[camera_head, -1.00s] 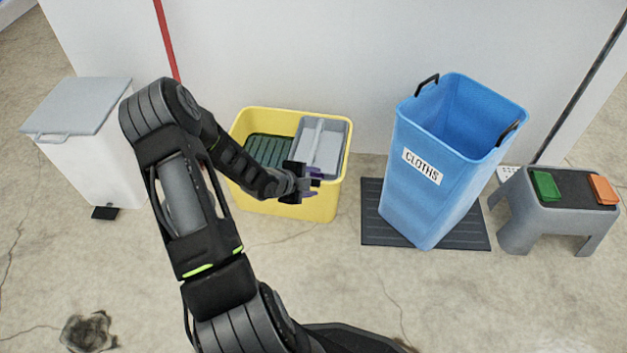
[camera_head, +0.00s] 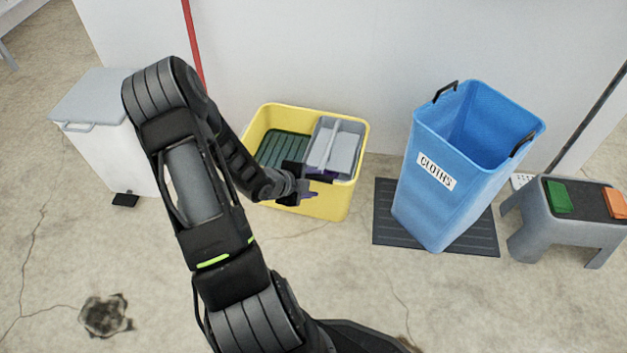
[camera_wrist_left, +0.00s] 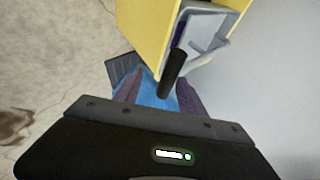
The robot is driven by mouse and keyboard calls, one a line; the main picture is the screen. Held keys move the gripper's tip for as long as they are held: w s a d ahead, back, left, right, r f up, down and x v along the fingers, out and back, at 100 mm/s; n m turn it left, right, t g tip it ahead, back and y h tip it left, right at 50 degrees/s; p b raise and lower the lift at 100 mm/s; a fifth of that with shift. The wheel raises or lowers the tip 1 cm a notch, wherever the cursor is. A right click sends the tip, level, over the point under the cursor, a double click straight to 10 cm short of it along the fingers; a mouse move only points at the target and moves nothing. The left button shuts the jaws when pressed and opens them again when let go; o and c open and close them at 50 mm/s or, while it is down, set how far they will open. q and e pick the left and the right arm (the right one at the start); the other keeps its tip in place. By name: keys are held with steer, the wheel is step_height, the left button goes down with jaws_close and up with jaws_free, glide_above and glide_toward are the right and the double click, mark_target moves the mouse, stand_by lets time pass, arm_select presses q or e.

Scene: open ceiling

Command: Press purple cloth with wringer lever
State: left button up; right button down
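The yellow bucket (camera_head: 335,204) stands against the wall with a grey wringer (camera_head: 334,146) over its right part. In the left wrist view, the wringer (camera_wrist_left: 208,42) shows a strip of purple cloth (camera_wrist_left: 181,38) inside it. The black lever handle (camera_wrist_left: 173,75) sticks out toward my left gripper. My left gripper (camera_head: 312,194) is at the bucket's front rim. In the left wrist view its two purple fingers (camera_wrist_left: 158,100) are apart, with the handle's end appearing between them; contact cannot be told. In the head view my gripper hides the handle. My right gripper is not in view.
A blue bin (camera_head: 455,190) labelled CLOTHS stands on a dark mat (camera_head: 470,242) to the right. A grey stool (camera_head: 580,225) with green and orange pads is farther right. A white pedal bin (camera_head: 105,155) is at left. The front floor is open.

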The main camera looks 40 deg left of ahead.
arm_select(q)
steer(key=s+d+r+p, duration=0.1)
steer(key=s+r+p, duration=0.1)
steer(key=s, duration=0.6)
steer(key=shift+p, duration=0.35)
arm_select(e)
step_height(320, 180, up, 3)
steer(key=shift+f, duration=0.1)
arm_select(q)
steer(key=shift+d, duration=0.1)
stand_by(0.5)
